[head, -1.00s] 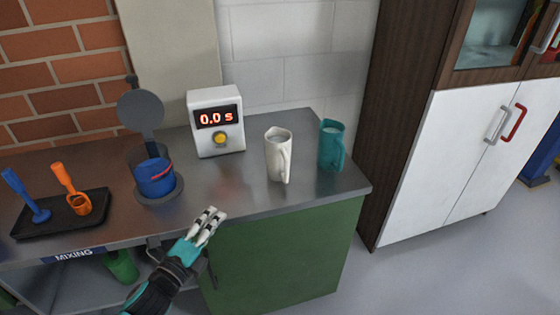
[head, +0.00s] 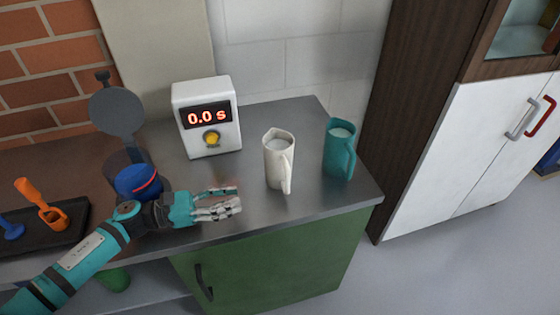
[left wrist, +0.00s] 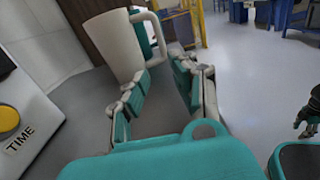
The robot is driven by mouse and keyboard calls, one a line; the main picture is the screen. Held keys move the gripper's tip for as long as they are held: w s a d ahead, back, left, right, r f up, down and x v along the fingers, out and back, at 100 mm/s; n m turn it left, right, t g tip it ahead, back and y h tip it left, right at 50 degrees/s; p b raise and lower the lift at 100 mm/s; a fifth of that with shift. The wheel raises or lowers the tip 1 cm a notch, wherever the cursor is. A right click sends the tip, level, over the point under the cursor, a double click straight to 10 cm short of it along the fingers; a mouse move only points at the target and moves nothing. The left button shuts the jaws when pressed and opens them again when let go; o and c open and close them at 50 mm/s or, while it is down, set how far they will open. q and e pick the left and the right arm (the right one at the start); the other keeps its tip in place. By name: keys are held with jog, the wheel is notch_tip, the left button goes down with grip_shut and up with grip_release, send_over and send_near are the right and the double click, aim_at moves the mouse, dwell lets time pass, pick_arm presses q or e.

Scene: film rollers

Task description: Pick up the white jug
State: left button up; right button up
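The white jug (head: 278,162) stands upright on the metal counter, with a pale fill at its top and its handle toward the front right. It also shows ahead of the fingers in the left wrist view (left wrist: 113,45). My left gripper (head: 238,202) is left of the jug and a little nearer the front edge, apart from it. Its fingers point toward the jug and are spread with nothing between them in the left wrist view (left wrist: 160,82).
A teal jug (head: 340,150) stands close behind and right of the white jug. A white timer box (head: 207,117) reading 0.0 s stands at the back left. A blue vessel (head: 138,182) is behind my left arm. The counter (head: 325,195) ends just right of the jugs.

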pick_arm(q)
jog(key=p, duration=0.1)
send_near(287, 190)
jog(key=shift+w+d+r, duration=0.15)
jog(key=shift+w+r, duration=0.3)
jog(key=shift+w, duration=0.1)
jog(key=x, duration=0.2)
jog(key=p+x, duration=0.1)
jog(key=x, duration=0.1)
jog(key=shift+f, duration=0.25)
jog(key=shift+w+d, duration=0.15)
jog(key=shift+d, duration=0.25)
jog(key=p+x, duration=0.2)
jog(key=x, duration=0.2)
jog(key=shift+d+r, duration=0.2)
jog(key=shift+d, duration=0.05)
jog(key=shift+d+f, duration=0.15)
jog(key=shift+d, duration=0.05)
grip_shut()
pick_arm(e)
notch_tip(287, 190, up, 5)
jog(key=shift+w+f, duration=0.15)
jog(key=shift+f, duration=0.05)
